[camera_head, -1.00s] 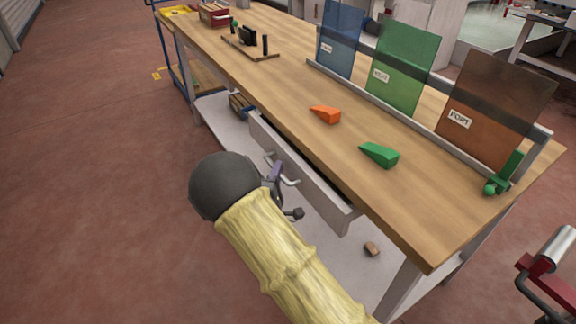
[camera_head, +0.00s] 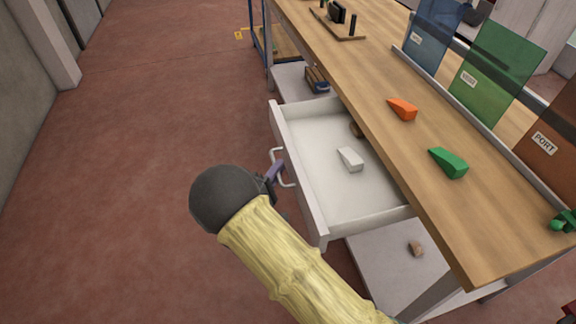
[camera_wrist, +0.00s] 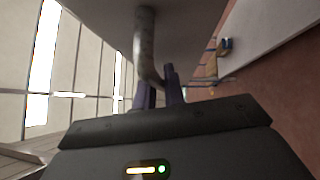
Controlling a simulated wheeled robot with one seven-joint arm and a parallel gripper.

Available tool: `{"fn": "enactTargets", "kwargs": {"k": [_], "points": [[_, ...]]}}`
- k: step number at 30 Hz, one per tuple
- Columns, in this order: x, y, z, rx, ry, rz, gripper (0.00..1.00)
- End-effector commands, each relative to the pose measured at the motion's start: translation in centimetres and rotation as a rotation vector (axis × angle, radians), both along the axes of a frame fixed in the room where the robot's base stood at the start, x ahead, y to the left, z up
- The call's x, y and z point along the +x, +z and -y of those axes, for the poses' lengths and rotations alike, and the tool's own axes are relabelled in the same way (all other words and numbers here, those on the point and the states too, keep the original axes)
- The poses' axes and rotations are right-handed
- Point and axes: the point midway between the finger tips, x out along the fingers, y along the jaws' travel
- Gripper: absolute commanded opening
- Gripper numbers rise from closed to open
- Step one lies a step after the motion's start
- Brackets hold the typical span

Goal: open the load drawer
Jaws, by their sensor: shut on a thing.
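The load drawer (camera_head: 297,181) under the wooden workbench stands well out from the bench, its pale inside in open view. A white wedge (camera_head: 350,158) lies in it, and a brown round thing (camera_head: 355,129) shows partly at the back under the bench edge. The drawer's handle (camera_head: 280,165) is a metal bar on its front. My gripper (camera_head: 275,178) is at this handle. In the wrist view, the purple fingers (camera_wrist: 160,92) are shut around the curved handle bar (camera_wrist: 144,45). My wrist hides part of the gripper in the head view.
The workbench (camera_head: 370,90) carries an orange wedge (camera_head: 402,109), a green wedge (camera_head: 448,163) and upright coloured panels (camera_head: 500,68). The red floor (camera_head: 150,130) left of the drawer is clear.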

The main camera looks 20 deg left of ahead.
Motion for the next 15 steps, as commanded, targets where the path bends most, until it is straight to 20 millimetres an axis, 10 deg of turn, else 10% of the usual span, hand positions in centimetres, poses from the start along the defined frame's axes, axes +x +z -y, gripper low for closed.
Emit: {"fn": "enactTargets", "kwargs": {"k": [10, 12, 15], "points": [[-0.05, -0.25, 0.03, -0.002, 0.0, -0.006, 0.0], [-0.04, -0.24, 0.06, -0.002, 0.0, -0.006, 0.24], [-0.02, -0.18, 0.05, -0.001, -0.001, -0.003, 0.32]]}}
